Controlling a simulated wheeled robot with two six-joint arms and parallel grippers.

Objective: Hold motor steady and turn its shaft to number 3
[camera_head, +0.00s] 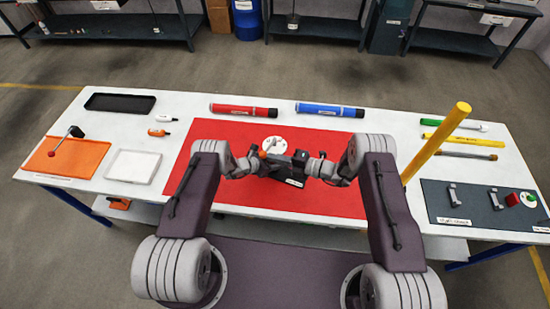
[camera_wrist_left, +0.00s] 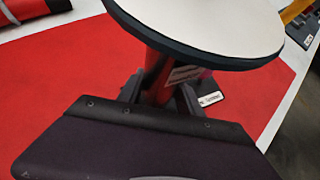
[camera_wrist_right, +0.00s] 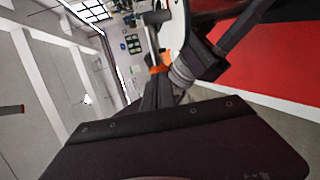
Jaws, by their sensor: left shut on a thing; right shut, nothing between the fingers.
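The motor's round white dial (camera_head: 273,146) faces up above the red mat, between my two grippers. In the left wrist view the white dial (camera_wrist_left: 205,25) has a dark rim and hides the top of the red motor body (camera_wrist_left: 155,78). My left gripper (camera_wrist_left: 160,92) is shut on that red body, just under the dial. My right gripper (camera_head: 302,157) is shut and empty, close to the right side of the dial. In the right wrist view a grey bar-like piece (camera_wrist_right: 152,35) shows beyond the right gripper (camera_wrist_right: 160,85). The numbers on the dial are not legible.
The red mat (camera_head: 325,180) covers the table's middle. Red (camera_head: 243,110) and blue (camera_head: 330,110) tubes lie behind. A tilted yellow pole (camera_head: 437,143) stands right of my right arm.

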